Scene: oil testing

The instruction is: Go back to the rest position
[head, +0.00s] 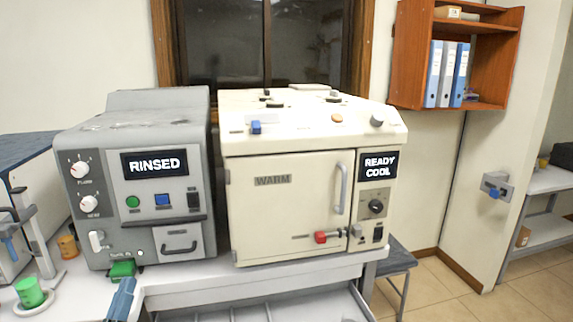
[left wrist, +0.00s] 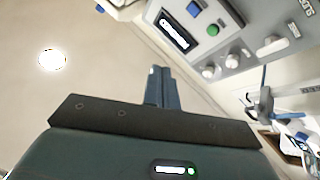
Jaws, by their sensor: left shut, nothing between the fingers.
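My left gripper (head: 122,297) shows at the bottom left of the head view, in front of the bench edge. In the left wrist view its two dark blue fingers (left wrist: 158,72) are together and hold nothing. It is apart from the grey machine (head: 160,222), whose display reads "RINSED". That machine also shows at the top right of the left wrist view (left wrist: 240,55). My right gripper is in neither view.
A cream machine (head: 290,215) reading "WARM" and "READY COOL" has its door shut. A green cup (head: 30,292) and an orange jar (head: 67,246) stand at the left. An open drawer (head: 260,308) juts out below the bench.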

